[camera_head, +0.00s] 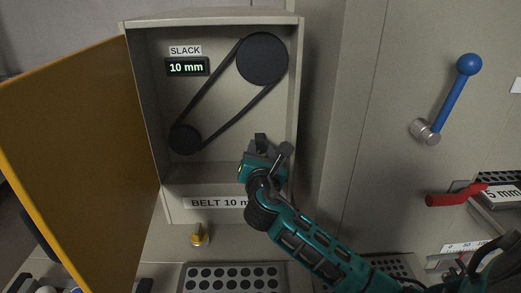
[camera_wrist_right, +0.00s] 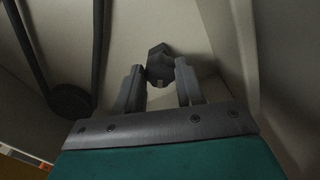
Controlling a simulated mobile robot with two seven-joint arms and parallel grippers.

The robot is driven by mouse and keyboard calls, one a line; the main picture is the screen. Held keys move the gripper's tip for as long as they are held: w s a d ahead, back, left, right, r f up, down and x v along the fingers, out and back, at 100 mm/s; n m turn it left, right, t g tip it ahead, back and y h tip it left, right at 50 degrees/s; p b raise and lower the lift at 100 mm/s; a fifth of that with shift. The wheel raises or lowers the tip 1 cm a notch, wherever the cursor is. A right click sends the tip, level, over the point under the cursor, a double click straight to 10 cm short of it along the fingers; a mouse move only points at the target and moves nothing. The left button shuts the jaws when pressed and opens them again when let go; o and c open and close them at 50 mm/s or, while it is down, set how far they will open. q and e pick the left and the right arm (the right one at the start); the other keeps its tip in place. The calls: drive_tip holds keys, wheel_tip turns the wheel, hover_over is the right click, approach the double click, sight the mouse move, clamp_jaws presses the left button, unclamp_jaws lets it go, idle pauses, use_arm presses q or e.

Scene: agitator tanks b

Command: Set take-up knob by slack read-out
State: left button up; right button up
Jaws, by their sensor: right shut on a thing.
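The slack read-out (camera_head: 187,67) reads "10 mm" in green, under a "SLACK" label (camera_head: 185,50) inside the open cabinet. A dark belt runs round a large upper pulley (camera_head: 262,59) and a small lower pulley (camera_head: 185,139). My right gripper (camera_head: 268,146) reaches into the lower right of the cabinet. In the right wrist view, its two fingers (camera_wrist_right: 160,84) are shut on the dark faceted take-up knob (camera_wrist_right: 160,62). In the head view the knob is largely hidden by the gripper. My left gripper is not in view.
The orange cabinet door (camera_head: 85,165) stands open at left. A label (camera_head: 215,202) reading "BELT 10 m", its end hidden by my arm, is below the cabinet opening. A blue-handled lever (camera_head: 455,90) and a red handle (camera_head: 455,197) are at right.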

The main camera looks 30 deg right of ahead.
drive_tip(key=m, duration=0.3)
drive_tip(key=shift+m, duration=0.4)
idle(0.4)
drive_tip(key=o, duration=1)
drive_tip(key=shift+o, duration=0.2)
drive_tip(key=v, duration=1.3)
drive_tip(key=shift+d, duration=0.1)
